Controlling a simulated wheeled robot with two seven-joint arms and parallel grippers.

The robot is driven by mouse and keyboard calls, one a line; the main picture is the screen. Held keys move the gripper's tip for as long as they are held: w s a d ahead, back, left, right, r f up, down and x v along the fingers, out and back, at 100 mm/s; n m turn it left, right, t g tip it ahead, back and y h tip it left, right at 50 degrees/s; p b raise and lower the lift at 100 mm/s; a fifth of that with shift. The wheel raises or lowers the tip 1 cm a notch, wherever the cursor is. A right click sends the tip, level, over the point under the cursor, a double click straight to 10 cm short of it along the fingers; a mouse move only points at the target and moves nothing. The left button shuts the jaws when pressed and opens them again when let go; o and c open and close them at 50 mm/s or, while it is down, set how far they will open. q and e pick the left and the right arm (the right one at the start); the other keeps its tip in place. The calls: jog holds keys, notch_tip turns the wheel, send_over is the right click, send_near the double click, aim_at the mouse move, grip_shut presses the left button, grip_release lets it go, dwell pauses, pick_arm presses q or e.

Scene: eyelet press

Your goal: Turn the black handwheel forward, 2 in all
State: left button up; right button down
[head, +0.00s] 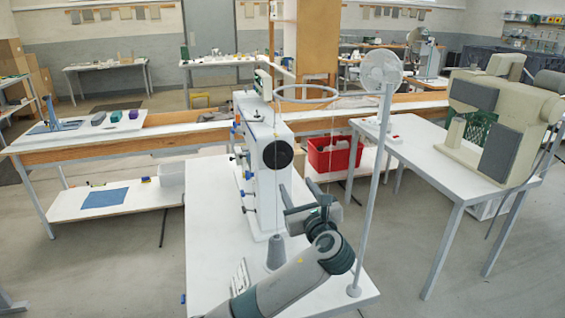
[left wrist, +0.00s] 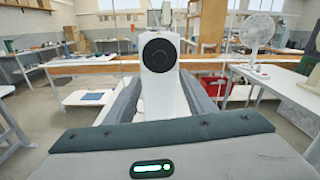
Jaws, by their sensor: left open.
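The black handwheel (head: 278,154) is a round black disc on the end face of the white machine (head: 262,190). In the left wrist view the handwheel (left wrist: 159,55) faces the camera, above and beyond the fingers. My left gripper (head: 300,197) is open and empty, in front of the machine and below the handwheel, apart from it. In the left wrist view its two grey fingers (left wrist: 160,105) stand wide apart on either side of the machine's white body. My right gripper does not show.
The machine stands on a white table (head: 210,215). A grey cone (head: 276,252) stands near my left arm. A red crate (head: 333,153) lies behind. A beige machine (head: 500,125) stands on a table at right.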

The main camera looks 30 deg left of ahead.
aim_at(281, 160)
pick_arm(q)
jog(key=p+x, duration=0.3)
jog(key=x, duration=1.1)
jog(key=shift+r+p, duration=0.1)
jog(key=shift+p, duration=0.3)
jog(key=shift+x, duration=0.75)
jog(key=c, duration=1.1)
